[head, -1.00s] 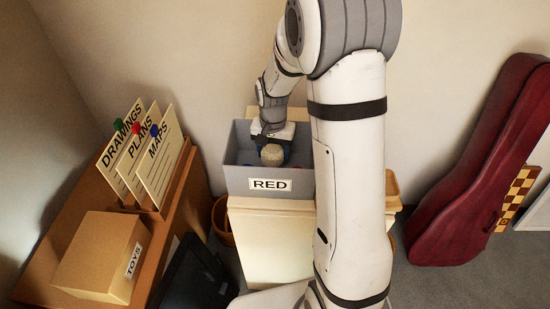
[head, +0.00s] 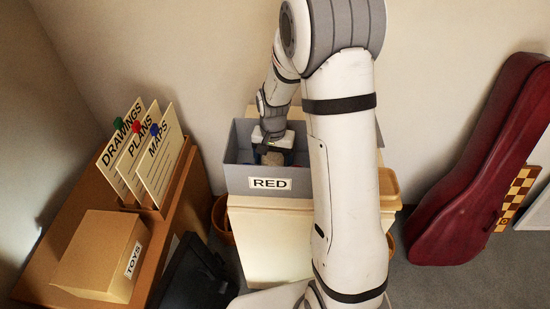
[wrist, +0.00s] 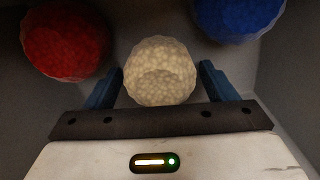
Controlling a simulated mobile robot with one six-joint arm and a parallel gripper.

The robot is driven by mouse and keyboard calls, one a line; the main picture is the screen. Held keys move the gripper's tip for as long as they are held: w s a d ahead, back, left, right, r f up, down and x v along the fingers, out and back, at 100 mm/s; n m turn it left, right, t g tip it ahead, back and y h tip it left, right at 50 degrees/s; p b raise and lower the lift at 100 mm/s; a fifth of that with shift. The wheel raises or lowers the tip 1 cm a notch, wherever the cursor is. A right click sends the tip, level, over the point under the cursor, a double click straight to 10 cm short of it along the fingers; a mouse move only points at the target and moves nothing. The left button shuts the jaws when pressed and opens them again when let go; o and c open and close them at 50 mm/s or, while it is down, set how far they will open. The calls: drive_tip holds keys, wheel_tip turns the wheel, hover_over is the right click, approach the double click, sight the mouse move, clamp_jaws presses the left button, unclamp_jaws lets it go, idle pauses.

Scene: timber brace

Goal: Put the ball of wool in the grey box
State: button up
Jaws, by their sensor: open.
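The cream ball of wool (wrist: 160,80) sits between the two blue fingers of my gripper (wrist: 161,67) in the wrist view. The fingers are open, one on each side of it, with narrow gaps. In the head view the grey box (head: 237,178) has a label reading RED on its front. My gripper (head: 272,152) is down inside the box, with the cream ball (head: 273,159) low between its fingers. The box's front wall hides the floor there, so I cannot tell from this view whether the ball rests on it.
A red ball (wrist: 66,40) and a blue ball (wrist: 238,15) lie beyond the fingers, left and right. The box stands on a cream cabinet (head: 270,245). A cardboard TOYS box (head: 95,258) and file cards (head: 135,150) are left; a dark red instrument case (head: 470,180) is right.

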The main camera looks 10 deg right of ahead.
sight(273, 155)
wheel_tip(273, 155, up, 11)
drive_tip(key=shift+r, duration=0.1)
drive_tip(key=s+r+n+t, duration=0.1)
drive_tip(key=s+r+n, duration=0.1)
drive_tip(key=s, duration=0.8)
drive_tip(key=s+r+n+t, duration=0.1)
drive_tip(key=s+r+n, duration=0.2)
drive_tip(key=s, duration=0.8)
wheel_tip(273, 155, up, 3)
drive_tip(key=shift+d+f+t, duration=0.2)
drive_tip(key=shift+t, duration=0.1)
